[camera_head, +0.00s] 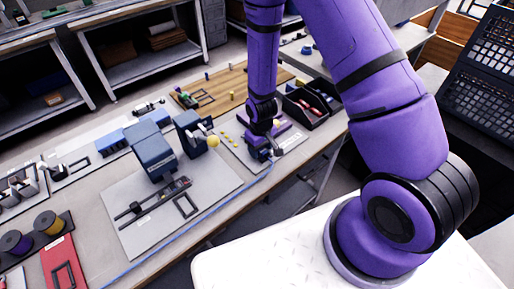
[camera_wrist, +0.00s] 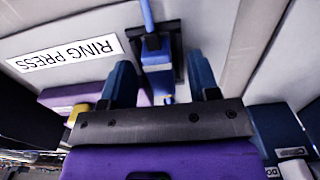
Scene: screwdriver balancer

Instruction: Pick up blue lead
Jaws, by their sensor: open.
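In the wrist view, the blue lead (camera_wrist: 147,18) runs down from the top edge to a blue block-like end (camera_wrist: 156,52) at a dark holder (camera_wrist: 175,72). My gripper (camera_wrist: 162,80) is open, with one blue finger left of that end and one right of it. The lead's end shows between the fingers, and I see no finger touching it. In the head view, my gripper (camera_head: 266,153) is low over the bench's right part, and a thin blue line (camera_head: 185,226) runs along the bench's front edge. The lead's end cannot be made out there.
A "RING PRESS" label (camera_wrist: 65,51) lies left of my gripper in the wrist view. In the head view, a blue-grey machine (camera_head: 151,150) stands on a grey plate (camera_head: 120,200) to the left. Black bins (camera_head: 308,107) stand right of the gripper, and a wooden board (camera_head: 222,85) lies behind.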

